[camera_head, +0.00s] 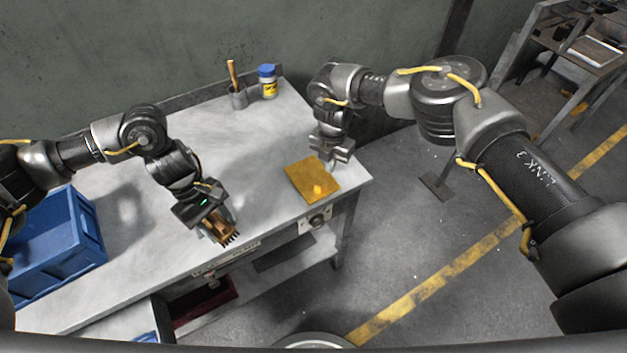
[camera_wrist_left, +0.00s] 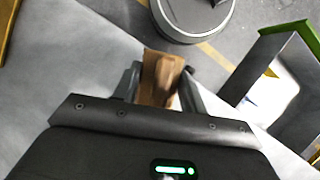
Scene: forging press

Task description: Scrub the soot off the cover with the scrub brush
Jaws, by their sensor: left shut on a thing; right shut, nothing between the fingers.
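The cover (camera_head: 305,177) is a flat yellow plate with a small raised knob, lying near the right end of the table. I cannot make out soot on it clearly. My left gripper (camera_head: 213,222) is shut on the scrub brush (camera_head: 226,236), a wooden block with dark bristles, held near the table's front edge, left of the cover. In the left wrist view the brush's wooden body (camera_wrist_left: 160,80) sits between the fingers. My right gripper (camera_head: 331,160) is shut and empty, just behind the cover's right part; I cannot tell if it touches the cover.
A blue crate (camera_head: 50,262) stands at the table's left. A cup with a wooden-handled tool (camera_head: 237,97) and a blue-lidded yellow jar (camera_head: 268,84) stand at the back edge. The grey tabletop (camera_head: 245,150) between brush and cover is clear.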

